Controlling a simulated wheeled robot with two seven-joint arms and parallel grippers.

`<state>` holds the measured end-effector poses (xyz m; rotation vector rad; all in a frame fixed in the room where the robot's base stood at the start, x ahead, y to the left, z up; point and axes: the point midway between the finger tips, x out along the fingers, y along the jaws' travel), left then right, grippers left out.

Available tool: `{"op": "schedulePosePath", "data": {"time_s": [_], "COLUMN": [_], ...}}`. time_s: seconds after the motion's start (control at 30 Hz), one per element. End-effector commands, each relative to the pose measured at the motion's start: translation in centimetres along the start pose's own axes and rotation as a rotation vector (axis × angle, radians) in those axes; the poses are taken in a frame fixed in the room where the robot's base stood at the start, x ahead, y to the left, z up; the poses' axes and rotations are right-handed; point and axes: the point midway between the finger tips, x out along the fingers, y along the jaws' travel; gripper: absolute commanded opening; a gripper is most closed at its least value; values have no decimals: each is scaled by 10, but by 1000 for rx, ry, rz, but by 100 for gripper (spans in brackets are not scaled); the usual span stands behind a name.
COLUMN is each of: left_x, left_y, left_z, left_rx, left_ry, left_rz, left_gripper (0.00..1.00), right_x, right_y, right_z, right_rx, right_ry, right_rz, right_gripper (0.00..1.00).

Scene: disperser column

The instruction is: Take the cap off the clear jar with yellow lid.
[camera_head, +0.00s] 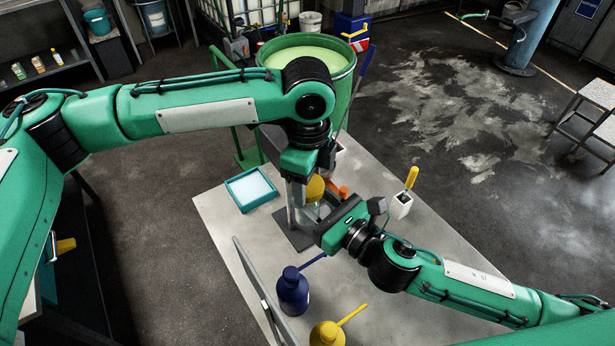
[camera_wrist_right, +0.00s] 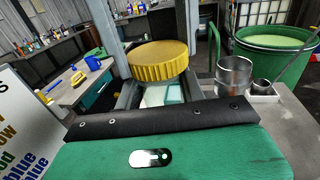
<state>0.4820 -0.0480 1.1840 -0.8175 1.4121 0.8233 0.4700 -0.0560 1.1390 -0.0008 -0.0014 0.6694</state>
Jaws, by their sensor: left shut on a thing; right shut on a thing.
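The yellow ribbed lid (camera_head: 315,188) is between the fingers of my left gripper (camera_head: 312,190), which comes down from above and is shut on it. In the right wrist view the lid (camera_wrist_right: 160,62) sits level, with a grey finger on each side. The clear jar (camera_head: 309,213) is below the lid, mostly hidden by my arms. My right gripper (camera_head: 322,220) reaches in from the right, low down, and is shut on the jar. I cannot tell whether the lid still touches the jar's rim.
A blue tray (camera_head: 251,188) lies left on the pale table (camera_head: 385,290). A green tub (camera_head: 340,88) stands behind.

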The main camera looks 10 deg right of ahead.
Motion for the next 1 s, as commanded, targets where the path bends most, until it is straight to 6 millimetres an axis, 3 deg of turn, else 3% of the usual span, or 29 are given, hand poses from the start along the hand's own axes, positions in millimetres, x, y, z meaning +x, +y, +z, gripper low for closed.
{"op": "schedulePosePath", "data": {"time_s": [1.0], "left_x": [-23], "left_y": [-1], "left_z": [0], "left_rx": [0], "left_ry": [1], "left_rz": [-4], "left_gripper": [28], "right_x": [0], "right_y": [1], "right_z": [0], "right_rx": [1], "right_ry": [0], "right_rz": [3], "right_gripper": [0]}}
